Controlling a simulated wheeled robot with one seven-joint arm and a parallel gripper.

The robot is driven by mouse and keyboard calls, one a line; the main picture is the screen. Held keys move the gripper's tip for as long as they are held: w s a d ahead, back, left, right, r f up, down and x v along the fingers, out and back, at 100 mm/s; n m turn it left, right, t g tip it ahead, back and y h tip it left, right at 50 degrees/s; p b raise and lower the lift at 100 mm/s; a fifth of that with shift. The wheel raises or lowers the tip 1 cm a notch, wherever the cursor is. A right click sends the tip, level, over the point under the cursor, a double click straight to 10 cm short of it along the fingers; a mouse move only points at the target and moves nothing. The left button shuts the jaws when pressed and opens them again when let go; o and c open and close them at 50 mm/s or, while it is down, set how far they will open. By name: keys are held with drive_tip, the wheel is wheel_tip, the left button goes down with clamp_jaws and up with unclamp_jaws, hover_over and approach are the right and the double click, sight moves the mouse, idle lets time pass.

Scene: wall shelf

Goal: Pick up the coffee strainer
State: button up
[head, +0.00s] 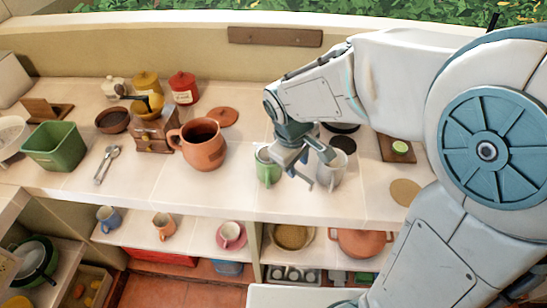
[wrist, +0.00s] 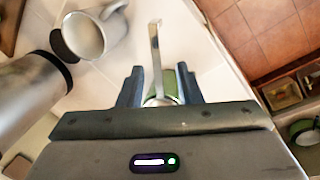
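The coffee strainer appears to be the thin metal piece (wrist: 156,50) with a long hooked handle in the wrist view. Its handle runs out between the fingers of my gripper (wrist: 158,86). Its bowl end is mostly hidden by my gripper, at or over a green mug (wrist: 170,77). In the head view the green mug (head: 267,168) stands on the counter, just left of my gripper (head: 304,157). The fingers are apart, one on each side of the handle, with gaps visible. I cannot tell whether the strainer sits in the mug.
A pale grey mug (head: 331,170) stands close to the right of my gripper. A metallic cylinder (wrist: 32,90) is near in the wrist view. A brown jug (head: 203,146), coffee grinder (head: 154,133) and green bin (head: 56,147) stand further left. The counter between jug and front edge is clear.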

sight(300, 175)
drive_tip(key=shift+p+x, duration=0.6)
drive_tip(key=shift+x, duration=2)
drive_tip(key=shift+w+d, duration=0.15)
drive_tip(key=shift+d, duration=0.1)
drive_tip(key=shift+c, duration=0.3)
clamp_jaws()
